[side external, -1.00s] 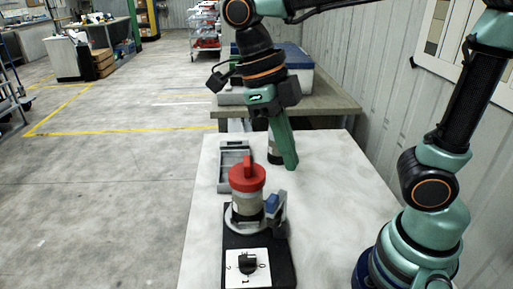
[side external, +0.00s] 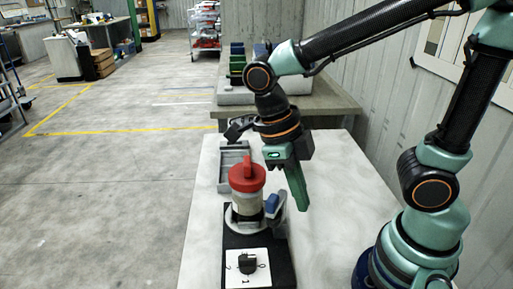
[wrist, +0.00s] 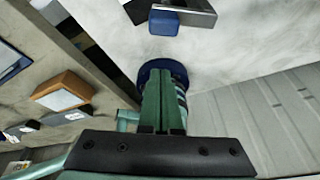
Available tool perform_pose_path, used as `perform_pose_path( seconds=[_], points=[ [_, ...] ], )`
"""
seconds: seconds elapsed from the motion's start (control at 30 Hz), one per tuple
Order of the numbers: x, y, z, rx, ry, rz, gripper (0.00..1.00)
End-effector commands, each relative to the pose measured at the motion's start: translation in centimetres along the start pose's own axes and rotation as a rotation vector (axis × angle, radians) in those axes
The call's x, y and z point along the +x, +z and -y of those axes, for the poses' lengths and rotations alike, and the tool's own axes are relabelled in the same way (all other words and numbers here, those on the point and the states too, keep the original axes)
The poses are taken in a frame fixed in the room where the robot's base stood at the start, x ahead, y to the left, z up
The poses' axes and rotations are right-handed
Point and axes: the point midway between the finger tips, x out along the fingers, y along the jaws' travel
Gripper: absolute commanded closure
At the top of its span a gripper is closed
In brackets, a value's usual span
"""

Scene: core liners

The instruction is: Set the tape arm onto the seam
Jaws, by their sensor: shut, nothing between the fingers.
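A beige core liner (side external: 246,204) with a red cap (side external: 247,177) stands upright in a holder on a black base (side external: 286,260). The tape arm (side external: 281,199), grey with a blue pad (side external: 272,204), stands at the liner's right side, its pad apart from or only near the liner; I cannot tell which. The grey arm (wrist: 198,10) and blue pad (wrist: 164,22) also show at the top of the wrist view. My gripper (side external: 303,207) is shut and empty, pointing down just right of the tape arm. Its green fingers (wrist: 164,130) show together in the wrist view. The seam cannot be made out.
A white dial plate (side external: 248,268) with a black knob lies in front of the liner. A grey tray (side external: 232,168) sits behind it. The pale table (side external: 345,185) is clear to the right. A bench with bins (side external: 238,92) stands beyond.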

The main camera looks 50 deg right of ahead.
Motion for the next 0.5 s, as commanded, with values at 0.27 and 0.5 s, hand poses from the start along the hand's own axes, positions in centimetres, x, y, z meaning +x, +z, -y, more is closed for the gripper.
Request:
perform_pose_path(
  seconds=[0.27, 0.5],
  points=[
    [0.9, 1.9, 0.0, 0.001, 0.003, -0.002, 1.0],
    [0.4, 3.5, 0.0, 0.002, 0.007, -0.003, 1.0]
  ],
)
